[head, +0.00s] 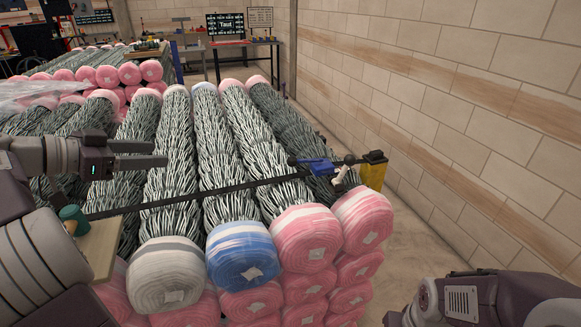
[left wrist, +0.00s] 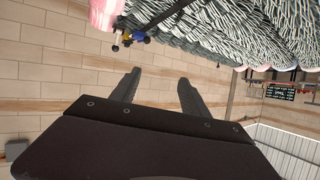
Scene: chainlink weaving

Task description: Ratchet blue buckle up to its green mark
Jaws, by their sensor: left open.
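The blue buckle (head: 316,165) sits on a black strap (head: 215,190) that runs across the rolls of chainlink mesh, near their right side. It also shows small in the left wrist view (left wrist: 137,37). A yellow post (head: 374,170) stands at the strap's right end. I cannot make out a green mark on the strap. My left gripper (head: 165,154) is open and empty, above the rolls at the left, well apart from the buckle; its two fingers also show in the left wrist view (left wrist: 160,88). My right gripper is not in view; only part of my right arm shows at lower right.
Wrapped roll ends, white (head: 166,270), blue (head: 243,255) and pink (head: 306,238), face me in a stack. A teal-topped knob (head: 72,214) stands on a pale board (head: 98,250) at the left. A block wall (head: 450,120) bounds the right, with clear floor beside the stack.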

